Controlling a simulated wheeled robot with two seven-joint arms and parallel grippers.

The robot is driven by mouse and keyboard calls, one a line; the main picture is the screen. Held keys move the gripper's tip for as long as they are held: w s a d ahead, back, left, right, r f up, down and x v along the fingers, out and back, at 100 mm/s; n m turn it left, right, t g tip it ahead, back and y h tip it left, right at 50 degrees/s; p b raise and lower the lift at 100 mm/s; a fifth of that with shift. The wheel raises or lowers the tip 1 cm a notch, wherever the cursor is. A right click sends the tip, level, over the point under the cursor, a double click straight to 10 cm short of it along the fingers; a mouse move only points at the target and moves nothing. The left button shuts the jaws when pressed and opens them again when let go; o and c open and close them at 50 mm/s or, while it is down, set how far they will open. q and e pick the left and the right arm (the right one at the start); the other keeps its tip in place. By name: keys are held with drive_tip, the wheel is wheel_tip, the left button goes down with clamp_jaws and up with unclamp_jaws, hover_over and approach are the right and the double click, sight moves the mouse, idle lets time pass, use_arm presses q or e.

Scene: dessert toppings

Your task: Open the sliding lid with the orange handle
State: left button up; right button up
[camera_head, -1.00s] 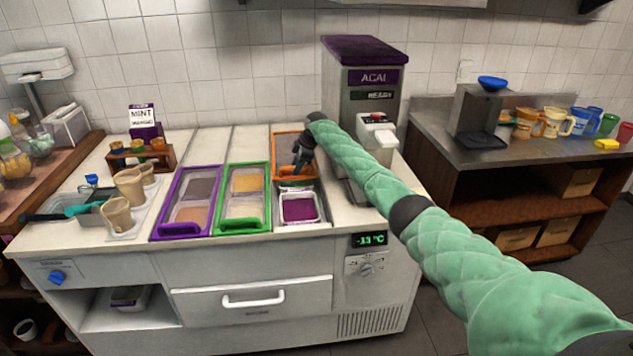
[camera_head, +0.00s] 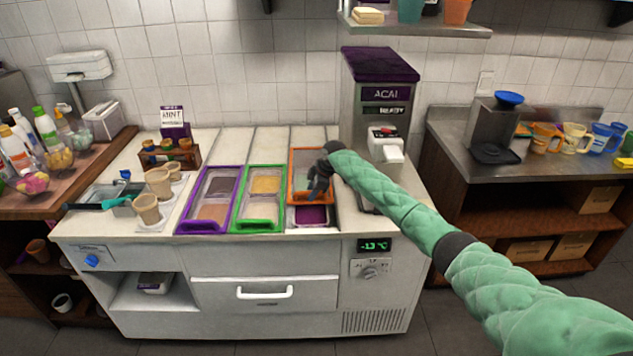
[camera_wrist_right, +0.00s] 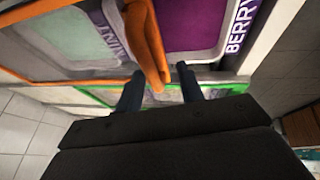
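The orange-framed sliding lid (camera_head: 291,178) lies at the right of the counter's topping well, right of the green-framed lid. Pale mint topping (camera_head: 315,164) shows inside its frame. The purple berry tub (camera_head: 312,215) shows in front of the lid, its back part hidden. In the right wrist view, the orange handle (camera_wrist_right: 148,45) runs between the mint and berry tubs. My right gripper (camera_head: 318,188) is low over the lid's front. In the wrist view its fingers (camera_wrist_right: 160,88) stand apart, with the handle's end between them and gaps showing. My left gripper is not in view.
A purple lid (camera_head: 186,213) and a green lid (camera_head: 239,212) lie to the left. Paper cups (camera_head: 147,208) stand on the left counter. The white counter front edge (camera_head: 130,240) is clear.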

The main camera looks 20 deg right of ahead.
drive_tip(key=shift+s+d+r, duration=0.15)
drive_tip(key=shift+s+r, duration=1.35)
drive_tip(key=shift+r, duration=0.1)
drive_tip(key=shift+f, duration=0.1)
